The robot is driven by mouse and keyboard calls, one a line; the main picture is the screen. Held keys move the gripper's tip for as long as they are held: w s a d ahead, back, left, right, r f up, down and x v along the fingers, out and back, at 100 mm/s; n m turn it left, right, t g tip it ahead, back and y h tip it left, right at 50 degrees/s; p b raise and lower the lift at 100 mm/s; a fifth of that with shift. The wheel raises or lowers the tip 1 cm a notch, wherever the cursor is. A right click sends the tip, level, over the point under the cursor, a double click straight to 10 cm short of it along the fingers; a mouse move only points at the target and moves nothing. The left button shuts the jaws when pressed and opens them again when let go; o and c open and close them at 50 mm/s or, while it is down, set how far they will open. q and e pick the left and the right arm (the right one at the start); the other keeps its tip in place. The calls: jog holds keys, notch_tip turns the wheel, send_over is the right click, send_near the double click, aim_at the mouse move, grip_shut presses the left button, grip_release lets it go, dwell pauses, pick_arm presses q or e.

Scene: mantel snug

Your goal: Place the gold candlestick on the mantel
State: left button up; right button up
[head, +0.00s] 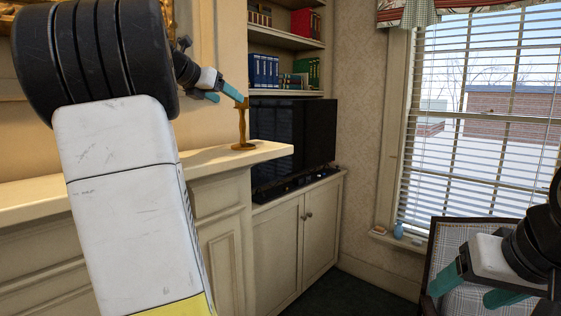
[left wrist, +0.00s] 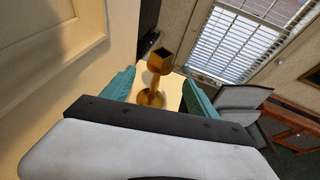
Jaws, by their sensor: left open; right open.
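The gold candlestick (head: 242,128) stands upright on the right end of the cream mantel (head: 215,158). My left gripper (head: 226,95) is open beside the top of the candlestick. In the left wrist view the candlestick (left wrist: 156,80) shows between the two teal fingers of my left gripper (left wrist: 160,92), with a gap visible on each side. Its round base rests on the mantel surface. My right gripper (head: 475,290) is open and empty at the lower right, in front of the chair.
A black television (head: 300,135) stands on a cream cabinet (head: 297,235) right of the mantel. Shelves with books (head: 263,71) are above it. A plaid chair (head: 450,262) stands by the window (head: 480,120). My left arm hides part of the mantel.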

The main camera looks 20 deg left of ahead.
pick_arm(q)
jog(key=s+d+f+m+g, duration=0.2)
jog(key=s+d+f+m, duration=0.3)
jog(key=d+f+m, duration=0.4)
jog(key=s+d+f+m+g, duration=0.3)
jog(key=s+d+f+m, duration=0.15)
jog(key=d+m, duration=0.5)
jog(key=s+d+f+m+g, duration=0.1)
jog(key=s+d+f+m, duration=0.3)
jog(key=s+f+m, duration=0.3)
jog(key=s+d+f+m+g, duration=0.1)
jog(key=s+d+f+m, duration=0.4)
jog(key=s+f+m, duration=0.3)
jog(key=shift+s+m, duration=0.65)
jog(key=shift+s, duration=0.05)
jog(key=shift+d, duration=0.1)
